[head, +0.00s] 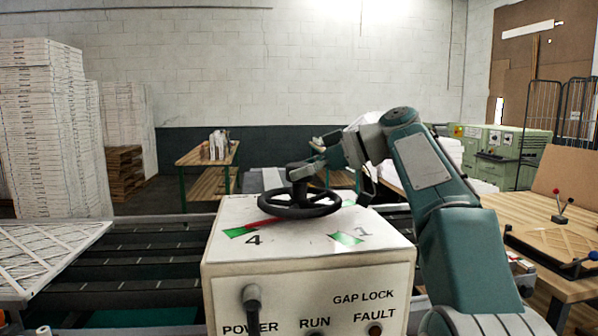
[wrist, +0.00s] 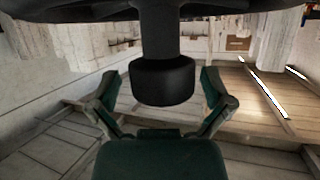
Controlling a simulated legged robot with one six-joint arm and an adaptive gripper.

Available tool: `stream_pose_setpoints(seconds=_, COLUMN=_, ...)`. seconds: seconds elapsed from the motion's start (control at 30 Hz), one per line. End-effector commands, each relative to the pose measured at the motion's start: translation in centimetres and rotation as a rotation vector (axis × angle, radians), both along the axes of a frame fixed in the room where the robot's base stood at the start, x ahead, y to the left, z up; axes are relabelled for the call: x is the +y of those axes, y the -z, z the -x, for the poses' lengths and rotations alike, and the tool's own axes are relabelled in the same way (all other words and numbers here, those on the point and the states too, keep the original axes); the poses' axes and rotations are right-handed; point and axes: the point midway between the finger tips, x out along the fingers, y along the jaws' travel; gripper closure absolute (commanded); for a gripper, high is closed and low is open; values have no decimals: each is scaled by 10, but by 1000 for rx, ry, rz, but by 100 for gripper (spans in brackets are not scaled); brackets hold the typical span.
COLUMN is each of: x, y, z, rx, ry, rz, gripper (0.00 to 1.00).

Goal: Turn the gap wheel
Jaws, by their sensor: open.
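The gap wheel (head: 284,209) is a dark handwheel lying flat on top of a white control box (head: 240,272). A short dark knob (head: 298,173) stands up from it. The box top has green marks by the digits 4 and 1, and a red pointer (head: 262,222) reaches out from under the wheel near the 4. My gripper (head: 318,160) is above the wheel, at the knob's right. In the wrist view, the open fingers of my gripper (wrist: 160,90) are on either side of the knob (wrist: 163,82), with visible gaps. The wheel's dark rim (wrist: 90,10) crosses the top.
The box front carries POWER, RUN, FAULT and GAP LOCK labels and a dark lever (head: 252,300). A roller conveyor (head: 120,275) runs behind it. A pleated filter (head: 45,255) lies at left, by stacked white boxes (head: 45,120). A wooden bench (head: 545,235) stands at right.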

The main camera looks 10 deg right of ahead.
Motion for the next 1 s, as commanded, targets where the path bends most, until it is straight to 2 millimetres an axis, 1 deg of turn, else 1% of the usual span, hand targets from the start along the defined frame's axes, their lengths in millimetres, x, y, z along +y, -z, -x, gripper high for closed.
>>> stream_pose_setpoints(seconds=0.13, x=-2, y=-2, z=1, rx=-2, ry=1, rz=0, gripper=0)
stream_pose_setpoints(seconds=0.23, x=-12, y=-6, z=4, rx=-2, ry=1, rz=0, gripper=0)
stream_pose_setpoints(seconds=0.5, x=-60, y=-25, z=19, rx=-1, ry=4, rz=1, gripper=0)
stream_pose_setpoints(seconds=0.67, x=-83, y=-34, z=27, rx=-1, ry=3, rz=1, gripper=0)
stream_pose_setpoints(seconds=0.8, x=-93, y=-39, z=30, rx=1, ry=1, rz=0, gripper=0)
stream_pose_setpoints(seconds=1.0, x=-102, y=-44, z=35, rx=0, ry=0, rz=1, gripper=0)
